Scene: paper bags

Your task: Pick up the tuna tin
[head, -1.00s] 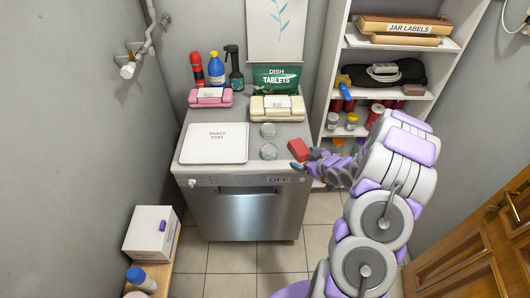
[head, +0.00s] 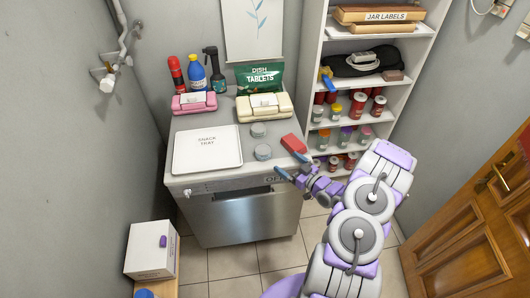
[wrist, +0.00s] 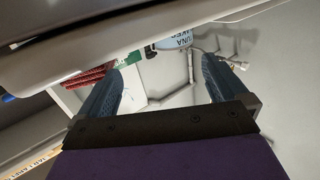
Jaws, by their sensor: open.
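Two small grey-blue round tins stand on the dishwasher top in the head view: a rear one (head: 258,130) and a front one (head: 262,152) by the front edge. Their labels are too small to read there. In the wrist view a light-blue tin (wrist: 172,40) shows part of a label reading "UNA", beyond the fingertips and partly cut off by the counter edge. I cannot tell which of the two it is. My gripper (head: 293,165) is open and empty, just off the counter's front right edge. Its two blue fingers show apart in the wrist view (wrist: 163,70).
The snack tray (head: 207,165) is left of the tins. A cream carton (head: 264,110) and pink carton (head: 194,106) stand behind. A stocked shelf (head: 312,60) stands at right.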

